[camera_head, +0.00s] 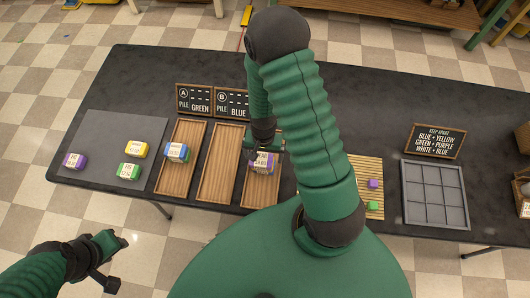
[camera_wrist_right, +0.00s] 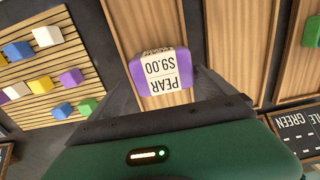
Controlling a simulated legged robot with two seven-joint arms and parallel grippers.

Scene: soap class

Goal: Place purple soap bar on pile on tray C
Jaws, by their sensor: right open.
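A purple soap bar (camera_head: 262,162) with a white label sits at tray C (camera_head: 257,193), the right wooden tray. My right gripper (camera_head: 264,149) is above it, with the jaws open. In the right wrist view, this bar (camera_wrist_right: 150,92) reads PEAR $9.00 and lies between the spread fingers of the gripper (camera_wrist_right: 162,92); I cannot tell if they touch it. A label edge shows behind its far side; what is under the bar is mostly hidden. Another purple bar (camera_head: 75,161) lies on the grey mat (camera_head: 110,125). My left gripper (camera_head: 119,264) is open and empty, off the table's front.
Tray A (camera_head: 186,134) holds blue and green soap. Tray B (camera_head: 220,165) is empty. Yellow (camera_head: 136,149) and green (camera_head: 130,172) bars lie on the mat. Signs (camera_head: 194,100) stand behind the trays. A slatted board (camera_head: 366,166) with small cubes and a grey grid tray (camera_head: 435,222) are right.

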